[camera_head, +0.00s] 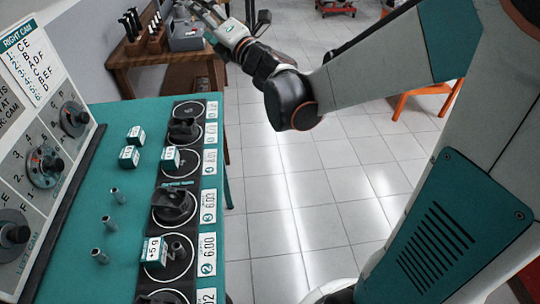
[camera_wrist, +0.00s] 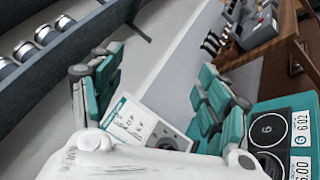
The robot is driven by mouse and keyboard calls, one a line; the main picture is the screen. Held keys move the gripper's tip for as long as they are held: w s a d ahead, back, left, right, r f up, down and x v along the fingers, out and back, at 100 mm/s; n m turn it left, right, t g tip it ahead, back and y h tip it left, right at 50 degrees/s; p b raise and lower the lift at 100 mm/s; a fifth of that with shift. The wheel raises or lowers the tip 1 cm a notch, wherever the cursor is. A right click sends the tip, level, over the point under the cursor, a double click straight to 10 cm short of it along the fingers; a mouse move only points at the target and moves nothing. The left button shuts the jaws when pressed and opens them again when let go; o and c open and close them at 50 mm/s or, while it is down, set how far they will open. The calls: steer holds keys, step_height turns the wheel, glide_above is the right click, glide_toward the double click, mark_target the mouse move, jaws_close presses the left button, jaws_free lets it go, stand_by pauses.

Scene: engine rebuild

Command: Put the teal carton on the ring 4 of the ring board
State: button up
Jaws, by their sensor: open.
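Several small teal cartons with white labelled faces show in the head view. Two cartons (camera_head: 135,135) (camera_head: 129,157) stand on the bare teal table, left of the ring board (camera_head: 194,186). A third carton (camera_head: 171,158) is at the left part of the fourth ring from the front, which looks like ring 4; its label is too small to read. A carton marked +5 g (camera_head: 152,252) is at ring 2, beside a dark part. My gripper (camera_head: 205,12) is at the top edge, beyond the board's far end. In the wrist view my gripper (camera_wrist: 160,68) is open and empty.
Dark metal parts (camera_head: 174,206) stand on some rings. A dial panel (camera_head: 42,165) borders the left. A wooden bench (camera_head: 150,58) with tools and a grey bin (camera_head: 186,37) is behind.

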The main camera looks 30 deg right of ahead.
steer(key=s+d+f+m+g+h, duration=0.35)
steer(key=s+d+m+h, duration=0.55)
steer(key=m, duration=0.7)
steer(key=s+a+f+m+g+y, duration=0.2)
steer(key=s+a+f+m+g, duration=0.2)
steer(key=s+f, duration=0.3)
steer(key=s+a+f+m+g+y, duration=0.2)
steer(key=s+a+f+m+g, duration=0.2)
steer(key=s+f, duration=0.4)
steer(key=s+m+g, duration=0.1)
steer(key=s, duration=0.6)
steer(key=shift+s+a+m, duration=0.2)
steer(key=shift+s+m, duration=0.05)
steer(key=shift+m, duration=0.15)
steer(key=shift+a, duration=0.1)
